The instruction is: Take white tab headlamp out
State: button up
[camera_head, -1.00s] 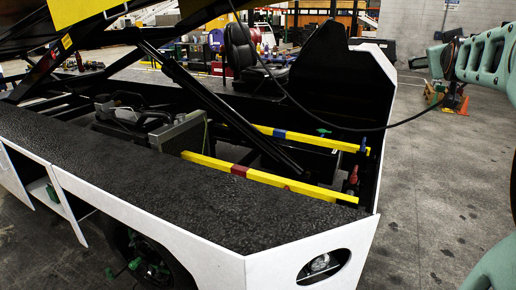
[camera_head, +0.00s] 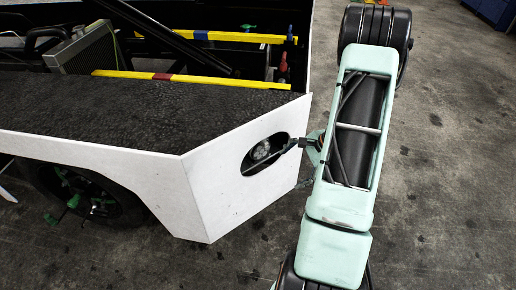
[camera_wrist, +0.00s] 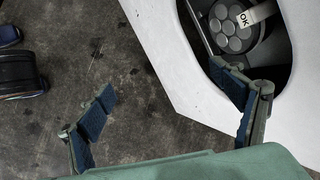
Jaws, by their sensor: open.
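The headlamp (camera_head: 262,150) sits in a dark oval opening in the white front panel of the loader. The wrist view shows its round face with several lenses (camera_wrist: 229,28) at the top right. A white tab marked OK (camera_wrist: 255,14) sticks out at its upper right; I cannot make the tab out in the head view. My gripper (camera_wrist: 160,82) is open and empty, with its blue-padded fingers spread wide. In the head view my gripper (camera_head: 271,180) is just right of the headlamp.
The white panel (camera_head: 220,200) surrounds the opening and ends at a corner beside my arm. A black textured deck (camera_head: 130,105) and yellow bars (camera_head: 190,78) lie above it. A wheel (camera_head: 90,195) is under the left side. The concrete floor (camera_head: 440,190) at right is clear.

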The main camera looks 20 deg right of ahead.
jog(key=a+f+m+t+y+b, duration=0.2)
jog(key=a+f+m+t+y, duration=0.1)
jog(key=a+f+m, duration=0.25)
jog(key=m+t+h+b, duration=0.2)
jog(key=m+t, duration=0.8)
jog(key=m, duration=0.2)
send_near(262, 151)
jog(key=w+a, duration=0.1)
jog(key=w, duration=0.1)
jog(key=shift+h, duration=0.4)
jog(key=b+x, duration=0.2)
jog(key=x, duration=0.8)
jog(key=shift+w+r+b, duration=0.1)
jog(key=shift+w+b, duration=0.2)
jog(key=shift+b, duration=0.05)
jog(key=c, duration=1.6)
